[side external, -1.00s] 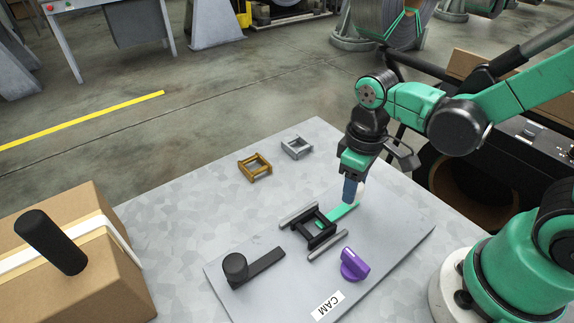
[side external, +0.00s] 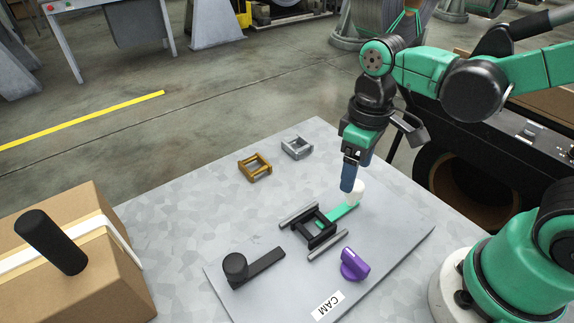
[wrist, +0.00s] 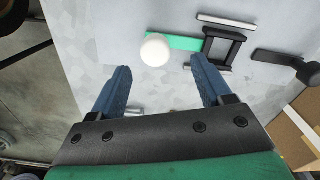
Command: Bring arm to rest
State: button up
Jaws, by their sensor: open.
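My gripper (side external: 350,184) is open and empty, with blue fingers, above the plate near the white ball-shaped knob (side external: 357,189). In the wrist view my gripper (wrist: 160,72) shows its two fingers well apart, with the white knob (wrist: 155,51) beyond them and nothing between them. The knob sits at the end of a green strip (side external: 338,214). The strip runs into a black frame (side external: 314,227) set between two grey rails.
A black crank handle (side external: 236,266), a purple knob (side external: 354,264) and a "CAM" label (side external: 327,306) are on the plate (side external: 400,235). A brass frame (side external: 254,168) and a grey frame (side external: 297,148) lie behind. A cardboard box (side external: 85,255) stands at left.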

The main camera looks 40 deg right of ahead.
jog(key=shift+r, duration=0.75)
jog(key=d+r+m+t, duration=0.1)
jog(key=t, duration=0.1)
jog(key=w+d+r+m+t, duration=0.1)
jog(key=t, duration=0.1)
jog(key=w+d+r+m+t, duration=0.1)
jog(key=t, duration=0.2)
jog(key=shift+r+m, duration=0.1)
jog(key=shift+m, duration=0.2)
